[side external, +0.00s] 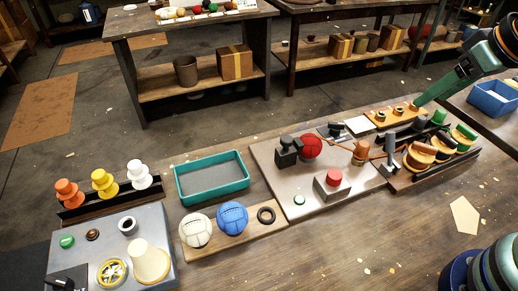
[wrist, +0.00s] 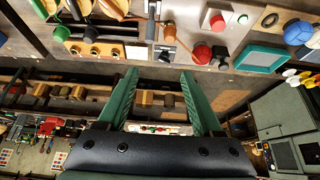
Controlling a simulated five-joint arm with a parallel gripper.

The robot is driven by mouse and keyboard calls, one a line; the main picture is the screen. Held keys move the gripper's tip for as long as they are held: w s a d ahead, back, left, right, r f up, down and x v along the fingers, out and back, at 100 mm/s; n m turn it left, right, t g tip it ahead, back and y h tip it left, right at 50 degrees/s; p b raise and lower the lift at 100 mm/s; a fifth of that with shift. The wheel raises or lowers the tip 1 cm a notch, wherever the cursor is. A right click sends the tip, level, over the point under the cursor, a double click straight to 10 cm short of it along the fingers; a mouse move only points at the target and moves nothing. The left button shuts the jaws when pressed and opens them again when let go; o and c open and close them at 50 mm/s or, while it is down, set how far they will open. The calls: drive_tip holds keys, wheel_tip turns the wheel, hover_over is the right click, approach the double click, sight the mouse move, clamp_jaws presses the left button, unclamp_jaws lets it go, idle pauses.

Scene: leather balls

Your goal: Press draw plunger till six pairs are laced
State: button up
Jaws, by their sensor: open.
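A red ball (side external: 312,146) sits against a black clamp (side external: 287,150) on a pale plate; the ball also shows in the wrist view (wrist: 202,53). In front is a red button (side external: 334,176) on a grey box, also in the wrist view (wrist: 217,22). A brown knob (side external: 361,151) stands right of the ball. I cannot tell which part is the draw plunger. The lace pairs are too small to count. My gripper (wrist: 158,75) is open and empty, its fingertips apart. In the side view it is by the orange block (side external: 379,119) with small knobs.
The front right bench is mostly clear.

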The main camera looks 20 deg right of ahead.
idle(0.3)
drive_tip(key=c, duration=0.7)
drive_tip(key=shift+w+a+n, duration=0.15)
drive_tip(key=shift+a+n, duration=0.1)
drive_tip(key=shift+n, duration=0.05)
clamp_jaws()
drive_tip(key=w+a+f+n+g, duration=0.2)
drive_tip(key=a+n, duration=0.4)
drive_tip(key=n, duration=0.2)
drive_tip(key=w+a+f+n+g, duration=0.2)
drive_tip(key=w+a+n+g, duration=0.1)
drive_tip(key=a+n, duration=0.4)
drive_tip(key=shift+a+n+g, duration=0.15)
drive_tip(key=shift+n+g, duration=0.15)
drive_tip(key=shift+n, duration=0.9)
